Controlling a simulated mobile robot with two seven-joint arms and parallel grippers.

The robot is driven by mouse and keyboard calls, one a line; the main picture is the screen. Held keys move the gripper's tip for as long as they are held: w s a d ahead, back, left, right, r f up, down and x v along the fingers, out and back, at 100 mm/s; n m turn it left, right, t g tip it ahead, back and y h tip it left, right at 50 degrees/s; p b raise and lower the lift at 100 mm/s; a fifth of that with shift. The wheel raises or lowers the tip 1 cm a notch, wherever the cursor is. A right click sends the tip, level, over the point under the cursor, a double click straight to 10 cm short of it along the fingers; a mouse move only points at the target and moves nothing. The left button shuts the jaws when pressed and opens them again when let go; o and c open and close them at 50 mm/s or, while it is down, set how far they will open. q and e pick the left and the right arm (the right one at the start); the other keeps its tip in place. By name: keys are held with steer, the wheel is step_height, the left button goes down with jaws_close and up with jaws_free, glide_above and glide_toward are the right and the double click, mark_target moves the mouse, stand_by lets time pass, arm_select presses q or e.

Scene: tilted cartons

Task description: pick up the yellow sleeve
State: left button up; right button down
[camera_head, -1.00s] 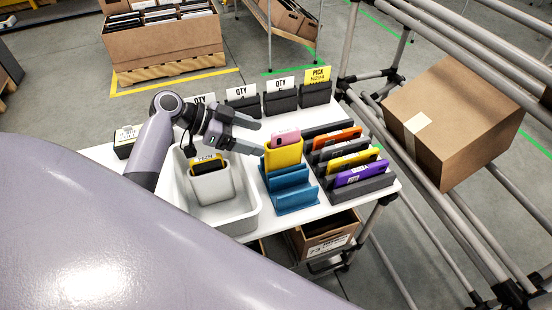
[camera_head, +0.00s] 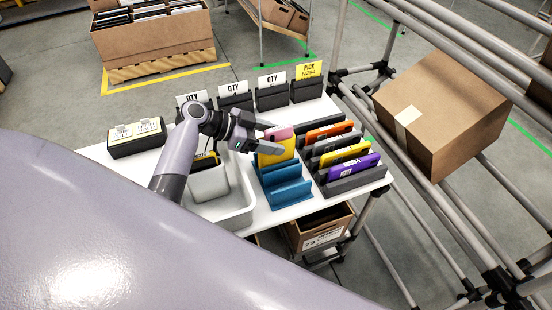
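The yellow sleeve (camera_head: 277,157) stands in the back slot of the blue rack (camera_head: 289,193), with a pink item (camera_head: 279,134) poking out of its top. My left gripper (camera_head: 276,138) is at the top of the sleeve, coming in from the left. Its two fingers are apart, one near the pink item and one across the sleeve's upper front. I cannot tell whether they touch it. My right gripper is not in view.
A dark rack (camera_head: 358,182) to the right holds orange, yellow (camera_head: 347,154) and purple (camera_head: 352,168) items. A white tray (camera_head: 239,219) with a grey cup (camera_head: 209,183) is left. Card holders line the back. A carton (camera_head: 442,113) lies tilted on the frame right.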

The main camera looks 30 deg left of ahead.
arm_select(q)
steer(key=c, duration=1)
steer(key=shift+r, duration=0.1)
